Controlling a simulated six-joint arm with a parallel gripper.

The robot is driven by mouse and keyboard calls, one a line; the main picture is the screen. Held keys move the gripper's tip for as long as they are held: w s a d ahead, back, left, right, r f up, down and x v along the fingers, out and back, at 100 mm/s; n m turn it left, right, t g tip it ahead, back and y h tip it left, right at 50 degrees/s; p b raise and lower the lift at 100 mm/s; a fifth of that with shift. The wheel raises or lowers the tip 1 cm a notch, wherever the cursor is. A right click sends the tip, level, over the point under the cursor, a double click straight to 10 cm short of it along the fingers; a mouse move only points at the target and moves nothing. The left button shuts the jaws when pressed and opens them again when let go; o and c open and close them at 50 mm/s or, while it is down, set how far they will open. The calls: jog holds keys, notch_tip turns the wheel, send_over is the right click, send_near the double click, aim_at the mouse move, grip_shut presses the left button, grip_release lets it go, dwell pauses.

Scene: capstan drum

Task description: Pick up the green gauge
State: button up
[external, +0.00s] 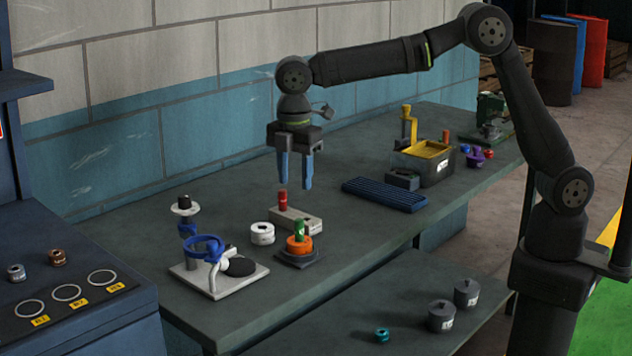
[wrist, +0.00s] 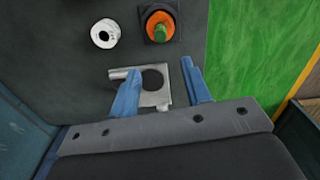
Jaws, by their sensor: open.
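The green gauge (external: 300,229) is a short green cylinder standing upright in the orange drum (external: 299,246), which sits on a dark square base (external: 301,259) on the bench. In the wrist view the green gauge (wrist: 161,22) shows near the top, ringed by the orange drum (wrist: 148,28). My gripper (external: 295,186) points down with its two blue fingers apart and empty, well above the bench and clear of the gauge. In the wrist view the gauge lies beyond the open fingertips of my gripper (wrist: 161,68). The gauge's lower part is hidden inside the drum.
A red peg (external: 283,201) stands at a grey block (external: 297,221) just behind the drum. A white ring (external: 262,234) lies to its left. A white plate (external: 253,278) with a blue ring stand is at front left. A blue ribbed mat (external: 385,195) lies to the right.

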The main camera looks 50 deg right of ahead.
aim_at(299, 219)
notch_tip(299, 219, down, 7)
jog(key=shift+r, duration=0.15)
jog(key=shift+s+d+f, duration=0.1)
jog(key=shift+d+f, duration=0.1)
jog(key=shift+f, duration=1.15)
jog(key=shift+s+d+f, duration=0.1)
jog(key=shift+d+f, duration=0.1)
jog(key=shift+f, duration=1.1)
grip_shut()
